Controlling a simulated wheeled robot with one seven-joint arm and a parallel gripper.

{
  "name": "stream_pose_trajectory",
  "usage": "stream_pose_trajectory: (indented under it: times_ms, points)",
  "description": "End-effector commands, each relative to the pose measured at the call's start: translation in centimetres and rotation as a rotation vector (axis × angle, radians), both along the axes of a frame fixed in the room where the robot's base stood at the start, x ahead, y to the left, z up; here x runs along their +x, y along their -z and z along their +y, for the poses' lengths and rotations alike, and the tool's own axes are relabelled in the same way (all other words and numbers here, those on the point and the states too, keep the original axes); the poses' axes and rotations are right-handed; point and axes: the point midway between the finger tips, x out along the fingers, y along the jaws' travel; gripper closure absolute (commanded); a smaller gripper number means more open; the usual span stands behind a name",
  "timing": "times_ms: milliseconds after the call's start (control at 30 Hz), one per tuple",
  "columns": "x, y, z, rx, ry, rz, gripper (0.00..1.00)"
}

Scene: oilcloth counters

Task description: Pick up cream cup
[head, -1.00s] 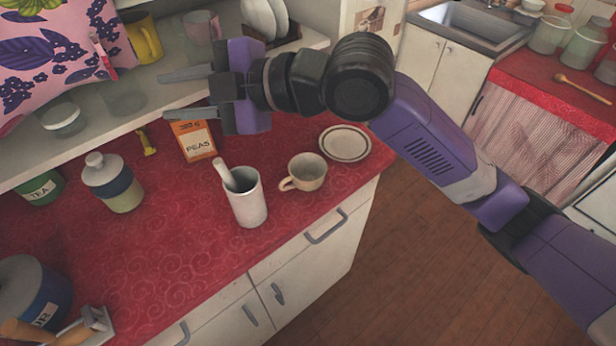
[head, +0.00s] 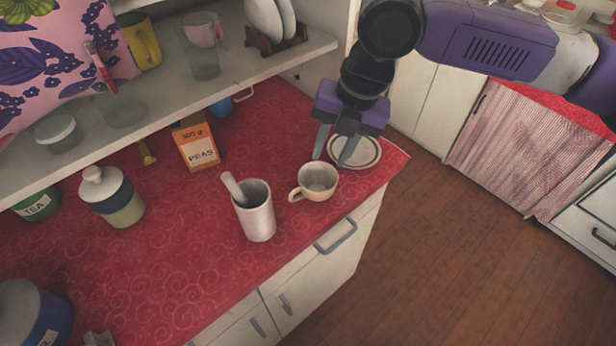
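The cream cup (head: 318,181) stands upright on the red counter, between a white utensil pot and a saucer. Its handle points left, toward the pot. My gripper (head: 331,158) points down just behind and to the right of the cup, over the left part of the saucer. Its two fingers are apart with nothing seen between them, so it is open. In this view the left fingertip comes close to the cup's back rim; I cannot tell whether they touch.
The white pot (head: 258,216) holding a utensil stands close left of the cup. The saucer (head: 369,152) lies behind right. An orange peas box (head: 196,146) stands behind left. A shelf (head: 240,75) overhangs the counter's back. The counter's front edge is near the cup.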

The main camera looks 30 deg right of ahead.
Motion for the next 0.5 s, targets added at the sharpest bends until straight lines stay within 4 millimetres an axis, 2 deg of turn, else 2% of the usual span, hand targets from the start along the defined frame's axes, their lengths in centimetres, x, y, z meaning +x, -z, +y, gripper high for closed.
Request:
stream_pose_trajectory:
  times_ms: [33, 133, 500]
  points:
    - [-0.6, 0.2, -1.2, -0.036, -0.016, 0.025, 0.67]
    - [-1.2, 0.5, -2.3, -0.07, -0.038, 0.056, 0.67]
    - [-1.2, 3.9, -2.0, -0.073, -0.042, 0.061, 0.67]
